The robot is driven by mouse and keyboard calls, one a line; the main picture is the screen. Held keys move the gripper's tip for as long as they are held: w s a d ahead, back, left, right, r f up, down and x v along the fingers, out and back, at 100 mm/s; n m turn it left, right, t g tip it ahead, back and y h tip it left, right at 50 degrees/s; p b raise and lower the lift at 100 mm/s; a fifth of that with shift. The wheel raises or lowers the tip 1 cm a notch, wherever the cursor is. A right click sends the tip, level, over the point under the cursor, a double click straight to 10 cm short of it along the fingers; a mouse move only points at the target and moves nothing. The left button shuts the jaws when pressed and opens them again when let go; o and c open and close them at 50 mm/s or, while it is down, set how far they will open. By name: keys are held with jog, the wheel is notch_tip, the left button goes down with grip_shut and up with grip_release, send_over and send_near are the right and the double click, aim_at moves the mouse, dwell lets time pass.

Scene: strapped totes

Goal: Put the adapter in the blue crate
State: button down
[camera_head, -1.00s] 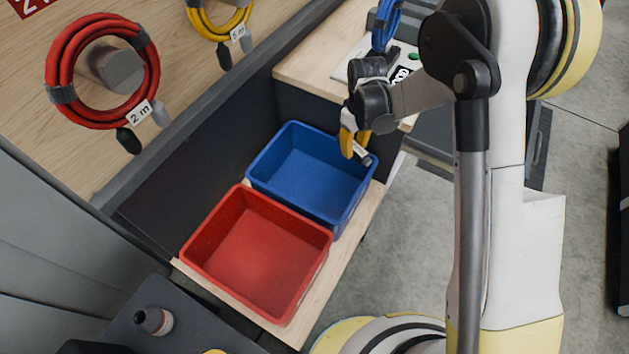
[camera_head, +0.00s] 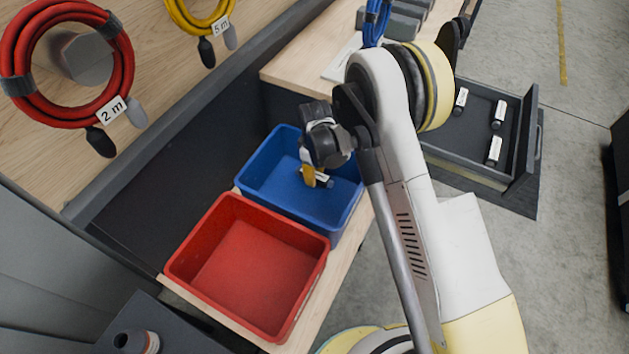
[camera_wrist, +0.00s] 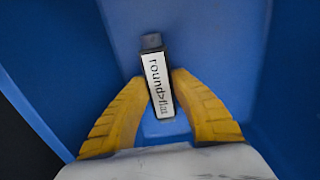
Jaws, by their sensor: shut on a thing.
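The adapter (camera_wrist: 157,82) is a small dark stick with a white label reading "round>flat". In the wrist view it lies between the yellow fingertips of my gripper (camera_wrist: 161,95), which is shut on it. The blue crate (camera_head: 262,177) is behind it and fills most of the wrist view. In the head view my gripper (camera_head: 313,177) is over the right part of the blue crate, with its fingers pointing down inside the rim outline. The adapter (camera_head: 325,178) shows there as a small light-labelled piece. I cannot tell whether it touches the crate floor.
A red crate (camera_head: 245,270) stands directly in front of the blue one on a wooden shelf. An open drawer (camera_head: 470,135) at right holds several labelled adapters. Coiled red (camera_head: 66,105) and yellow (camera_head: 200,32) cables hang on the panel at left.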

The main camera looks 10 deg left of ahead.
jog(key=shift+f, duration=0.8)
jog(key=shift+f, duration=0.1)
jog(key=shift+f, duration=0.25)
jog(key=c, duration=1.2)
grip_release()
jog(key=shift+f, duration=0.1)
notch_tip(320, 180, up, 13)
jog(key=p, duration=0.4)
